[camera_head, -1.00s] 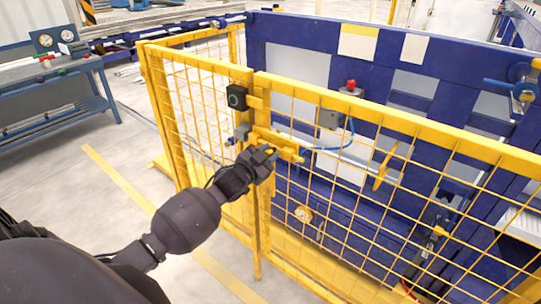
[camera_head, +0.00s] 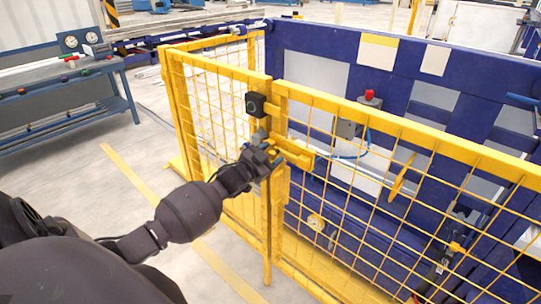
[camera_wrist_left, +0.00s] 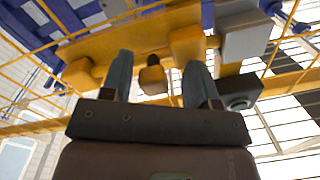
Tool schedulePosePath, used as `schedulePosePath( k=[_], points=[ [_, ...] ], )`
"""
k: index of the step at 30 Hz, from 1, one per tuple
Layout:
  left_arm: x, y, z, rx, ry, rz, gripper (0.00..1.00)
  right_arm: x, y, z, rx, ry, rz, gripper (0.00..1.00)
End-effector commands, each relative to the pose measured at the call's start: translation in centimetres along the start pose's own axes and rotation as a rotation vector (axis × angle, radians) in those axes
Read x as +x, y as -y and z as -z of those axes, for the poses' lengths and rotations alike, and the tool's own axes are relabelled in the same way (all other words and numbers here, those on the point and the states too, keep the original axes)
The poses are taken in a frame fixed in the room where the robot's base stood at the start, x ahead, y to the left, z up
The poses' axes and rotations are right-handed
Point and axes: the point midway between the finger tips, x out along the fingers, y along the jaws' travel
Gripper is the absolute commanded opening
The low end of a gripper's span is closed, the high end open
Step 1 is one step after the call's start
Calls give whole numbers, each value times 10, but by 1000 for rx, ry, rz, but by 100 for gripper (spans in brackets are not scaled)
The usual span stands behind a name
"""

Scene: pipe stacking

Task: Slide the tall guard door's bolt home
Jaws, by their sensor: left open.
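The tall guard door (camera_head: 400,130) is a yellow mesh panel, standing beside another yellow mesh panel (camera_head: 215,110). Its yellow bolt (camera_head: 301,156) lies across the door's edge near the post. My left gripper (camera_head: 272,157) is at the bolt, below a black box. In the left wrist view my left gripper (camera_wrist_left: 160,82) is open, its two grey fingers apart on either side of a yellow knob (camera_wrist_left: 153,79) below the yellow bar (camera_wrist_left: 125,45). I cannot tell whether a finger touches the knob. A grey block (camera_wrist_left: 246,42) stands right of the bar. My right gripper is out of view.
The black box (camera_head: 257,104) is fixed above the bolt and also shows in the left wrist view (camera_wrist_left: 239,91). Behind the fence stands a blue machine (camera_head: 300,45) with a red button (camera_head: 370,95). A workbench (camera_head: 60,105) is at left; the floor between is clear.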

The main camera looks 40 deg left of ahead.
Motion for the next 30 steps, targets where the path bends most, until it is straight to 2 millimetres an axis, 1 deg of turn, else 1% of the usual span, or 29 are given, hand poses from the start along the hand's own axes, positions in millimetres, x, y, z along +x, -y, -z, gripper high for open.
schedulePosePath(
  k=[5,8,13,21,25,30],
  points=[
    [-5,-1,-1,-1,1,-1,55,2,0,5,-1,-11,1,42],
    [-14,-1,-1,-1,1,-2,55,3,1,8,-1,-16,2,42],
    [-40,-1,-2,0,1,-1,55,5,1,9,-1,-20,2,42],
    [-83,0,-1,0,1,0,55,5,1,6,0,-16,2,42],
    [-98,0,-1,0,1,0,55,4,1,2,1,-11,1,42],
    [-107,1,0,0,0,1,55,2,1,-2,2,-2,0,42]
  ],
)
